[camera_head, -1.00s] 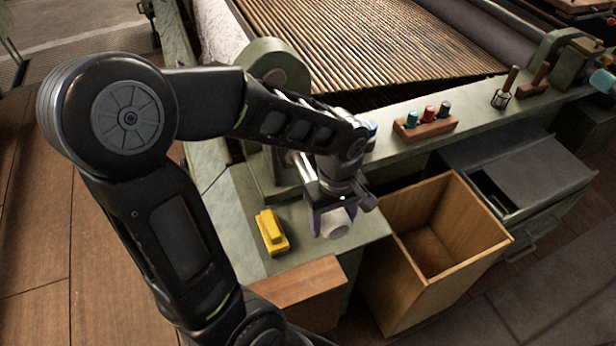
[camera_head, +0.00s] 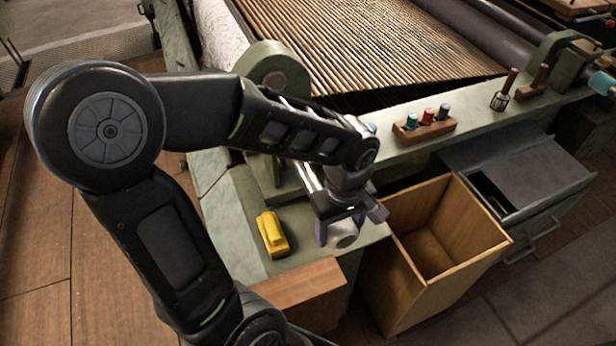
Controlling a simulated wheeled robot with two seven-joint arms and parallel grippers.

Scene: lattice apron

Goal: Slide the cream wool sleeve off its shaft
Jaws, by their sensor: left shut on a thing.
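My left gripper (camera_head: 340,226) reaches over the front left end of the green bench and points down. It is shut on a pale, round-ended piece (camera_head: 346,241), which looks like the wool sleeve. Most of the piece is hidden by the jaws and wrist. A bright metal shaft (camera_head: 311,177) shows behind the gripper, coming from the green bearing block (camera_head: 272,75) side. I cannot tell how much of the sleeve is still around the shaft. My right gripper is not in view.
A yellow block (camera_head: 271,234) lies on the bench left of the gripper. An open, empty wooden bin (camera_head: 400,258) stands to the right. A wooden rack (camera_head: 425,131) with coloured spools sits farther back on the bench. A grey cabinet (camera_head: 530,165) stands at right.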

